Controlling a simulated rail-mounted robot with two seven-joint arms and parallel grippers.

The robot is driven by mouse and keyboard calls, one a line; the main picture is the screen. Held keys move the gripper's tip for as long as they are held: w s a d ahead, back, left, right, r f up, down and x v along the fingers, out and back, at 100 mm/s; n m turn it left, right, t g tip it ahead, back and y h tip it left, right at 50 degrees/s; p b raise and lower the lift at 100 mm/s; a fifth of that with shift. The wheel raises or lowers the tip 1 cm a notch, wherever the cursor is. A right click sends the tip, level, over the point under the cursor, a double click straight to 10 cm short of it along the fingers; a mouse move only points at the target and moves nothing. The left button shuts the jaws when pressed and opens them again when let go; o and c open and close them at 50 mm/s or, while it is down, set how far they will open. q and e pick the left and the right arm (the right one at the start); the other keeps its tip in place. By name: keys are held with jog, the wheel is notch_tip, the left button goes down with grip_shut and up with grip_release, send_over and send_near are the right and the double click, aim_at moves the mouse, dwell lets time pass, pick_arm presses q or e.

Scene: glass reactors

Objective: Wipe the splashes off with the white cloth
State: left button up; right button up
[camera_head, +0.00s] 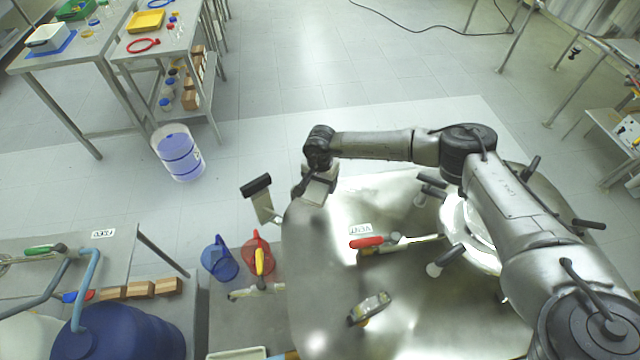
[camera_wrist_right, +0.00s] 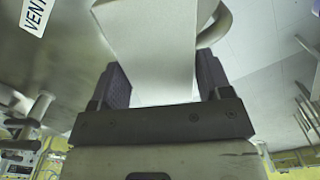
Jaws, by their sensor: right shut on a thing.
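My right gripper (camera_head: 314,188) is over the left rim of the shiny steel reactor lid (camera_head: 330,270) in the head view. In the right wrist view its two dark fingers (camera_wrist_right: 160,78) are shut on a pale, flat piece, which looks like the white cloth (camera_wrist_right: 152,45). The cloth extends beyond the fingertips. Whether it touches the lid, I cannot tell. No splashes can be made out clearly; glare covers parts of the lid. My left gripper is not in view.
On the lid stand a red-handled valve (camera_head: 367,242) beside a VENT label, black-handled clamps (camera_head: 444,260) and a round fitting (camera_head: 369,308). Left of it are blue (camera_head: 219,259) and red (camera_head: 257,255) jugs.

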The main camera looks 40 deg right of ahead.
jog(key=shift+r+p, duration=0.45)
jog(key=shift+r, duration=0.6)
